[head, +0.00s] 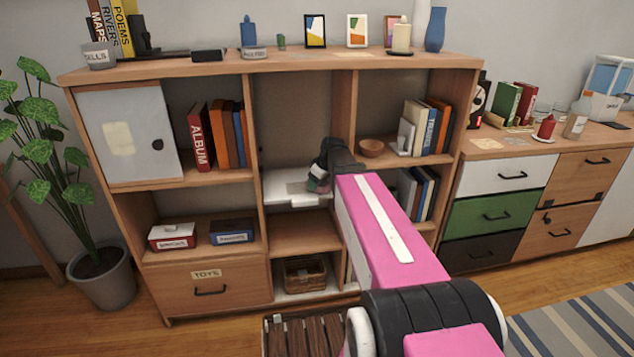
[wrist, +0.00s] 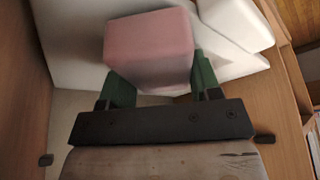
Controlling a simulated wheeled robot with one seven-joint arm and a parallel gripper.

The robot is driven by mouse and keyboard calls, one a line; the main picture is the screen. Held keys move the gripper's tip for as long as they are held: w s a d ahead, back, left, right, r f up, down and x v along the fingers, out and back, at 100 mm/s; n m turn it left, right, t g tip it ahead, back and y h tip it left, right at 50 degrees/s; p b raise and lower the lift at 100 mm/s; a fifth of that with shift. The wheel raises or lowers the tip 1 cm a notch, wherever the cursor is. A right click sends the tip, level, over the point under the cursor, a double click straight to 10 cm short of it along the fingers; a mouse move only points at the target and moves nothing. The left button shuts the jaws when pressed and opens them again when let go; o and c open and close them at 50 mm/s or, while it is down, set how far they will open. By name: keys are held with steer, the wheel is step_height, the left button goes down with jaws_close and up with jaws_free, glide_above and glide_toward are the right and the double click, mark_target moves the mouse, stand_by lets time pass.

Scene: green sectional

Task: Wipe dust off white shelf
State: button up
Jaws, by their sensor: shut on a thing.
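The white shelf (head: 280,193) juts out in the middle column of the wooden bookcase, with a greyish patch on its top. It also fills much of the wrist view (wrist: 72,35). My gripper (head: 318,183) reaches into that compartment, just over the shelf's right part. In the wrist view my gripper (wrist: 158,80) has its green fingers shut on a pink block (wrist: 148,45), which looks like a sponge. The block is over the white surface; I cannot tell if it touches it. In the head view the gripper and arm hide most of the block.
The wooden bookcase (head: 160,76) has close dividers on both sides of the shelf. A brown bowl (head: 371,148) stands in the compartment to the right, and a wicker basket (head: 305,275) sits below. Books stand in the left compartment, including a red album (head: 199,138).

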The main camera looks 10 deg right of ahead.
mark_target(284, 192)
steer(key=shift+f, duration=0.3)
steer(key=shift+a, duration=1.15)
steer(key=shift+s+a+r, duration=0.1)
steer(key=shift+a, duration=0.8)
steer(key=shift+c, duration=1.3)
steer(key=shift+a, duration=3.95)
steer(key=shift+c, duration=0.2)
steer(key=shift+d, duration=0.1)
